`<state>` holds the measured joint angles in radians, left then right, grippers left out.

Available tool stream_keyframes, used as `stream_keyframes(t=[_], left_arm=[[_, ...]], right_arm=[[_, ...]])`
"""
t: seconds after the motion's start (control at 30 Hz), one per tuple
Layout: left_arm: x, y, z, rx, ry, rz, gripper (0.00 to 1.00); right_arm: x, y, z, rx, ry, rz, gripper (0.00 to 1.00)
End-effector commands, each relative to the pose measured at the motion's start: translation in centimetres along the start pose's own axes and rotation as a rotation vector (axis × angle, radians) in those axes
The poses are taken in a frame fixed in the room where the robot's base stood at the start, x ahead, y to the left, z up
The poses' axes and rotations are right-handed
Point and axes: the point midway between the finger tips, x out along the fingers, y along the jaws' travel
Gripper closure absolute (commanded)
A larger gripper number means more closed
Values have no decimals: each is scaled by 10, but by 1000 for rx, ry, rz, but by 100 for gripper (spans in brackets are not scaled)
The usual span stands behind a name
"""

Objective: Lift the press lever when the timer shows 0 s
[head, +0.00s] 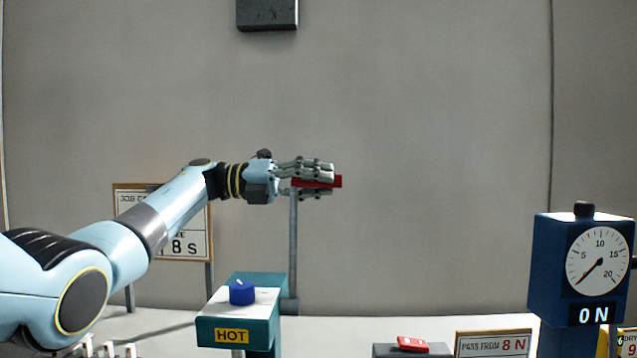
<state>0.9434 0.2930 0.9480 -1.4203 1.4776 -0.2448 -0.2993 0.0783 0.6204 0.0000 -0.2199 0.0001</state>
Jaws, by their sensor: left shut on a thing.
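The press lever is a grey upright rod (293,245) with a red handle (337,181) across its top. It rises behind the teal press body (262,280), which has a white top and a "HOT" label. My left gripper (318,180) is shut on the red handle, its fingers above and below it. They cover most of the handle. My right gripper is not in view.
A blue dial gauge (540,265) at the right reads "0 N". A blue knob (241,292) sits on the press. A partly hidden job card (196,243) shows "8 S". A red piece (412,344) lies on a dark block.

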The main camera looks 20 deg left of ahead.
Motion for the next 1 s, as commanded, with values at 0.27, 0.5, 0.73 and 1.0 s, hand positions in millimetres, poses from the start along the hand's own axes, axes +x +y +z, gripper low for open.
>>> stream_keyframes(t=[0.27, 0.5, 0.73, 1.0], left_arm=[[-1, 0, 2, 1, -7, 3, 70], [-1, -2, 3, 4, -8, 1, 54], [-1, -3, 4, 6, -9, -1, 54], [-25, 0, 2, 3, -5, 4, 54]], right_arm=[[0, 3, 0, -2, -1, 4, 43], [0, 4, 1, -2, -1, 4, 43], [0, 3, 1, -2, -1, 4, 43], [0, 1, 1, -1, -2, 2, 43]])
